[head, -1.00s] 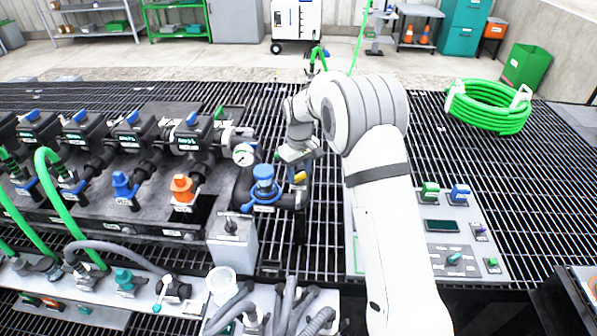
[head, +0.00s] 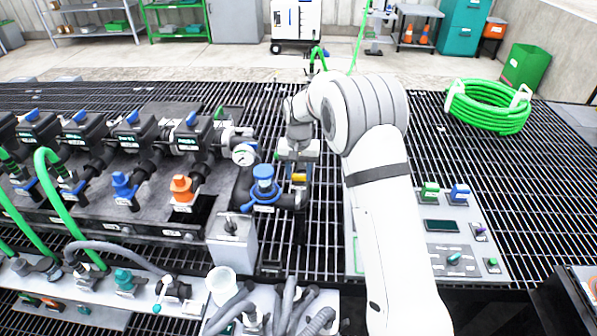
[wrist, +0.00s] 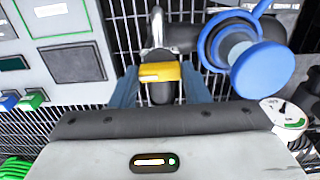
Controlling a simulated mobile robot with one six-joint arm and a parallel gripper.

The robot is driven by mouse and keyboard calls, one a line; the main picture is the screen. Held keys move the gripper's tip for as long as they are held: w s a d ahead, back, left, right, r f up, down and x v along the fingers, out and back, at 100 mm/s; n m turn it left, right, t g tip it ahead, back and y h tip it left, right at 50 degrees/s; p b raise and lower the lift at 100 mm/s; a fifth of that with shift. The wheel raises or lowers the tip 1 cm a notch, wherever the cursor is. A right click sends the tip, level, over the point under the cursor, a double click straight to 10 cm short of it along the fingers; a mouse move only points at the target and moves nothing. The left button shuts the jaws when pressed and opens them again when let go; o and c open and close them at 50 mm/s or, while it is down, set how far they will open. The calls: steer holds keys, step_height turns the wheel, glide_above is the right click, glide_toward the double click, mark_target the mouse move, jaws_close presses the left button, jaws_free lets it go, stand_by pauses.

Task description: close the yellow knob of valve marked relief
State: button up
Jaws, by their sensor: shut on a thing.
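The yellow knob (head: 299,178) sits on the dark pipe just right of the blue handwheel valve. In the wrist view the yellow knob (wrist: 160,72) lies crosswise over the pipe, between my two bluish fingers. My gripper (head: 298,170) points down over it and is shut on it; the gripper also shows in the wrist view (wrist: 160,88). A pale label by the knob is too small to read, so I cannot confirm the relief marking. My gripper body hides part of the valve in the head view.
The blue handwheel (head: 263,190) stands close on the left, with a pressure gauge (head: 244,154) behind it. A control panel (head: 440,240) lies on the right. Open grating (head: 400,130) surrounds the arm, with a coiled green hose (head: 490,107) at far right.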

mark_target(298, 174)
steer(key=shift+w+r, duration=0.1)
stand_by(0.5)
steer(key=o, duration=1)
step_height(298, 174, up, 8)
steer(key=shift+f, duration=0.15)
steer(key=shift+f, duration=0.1)
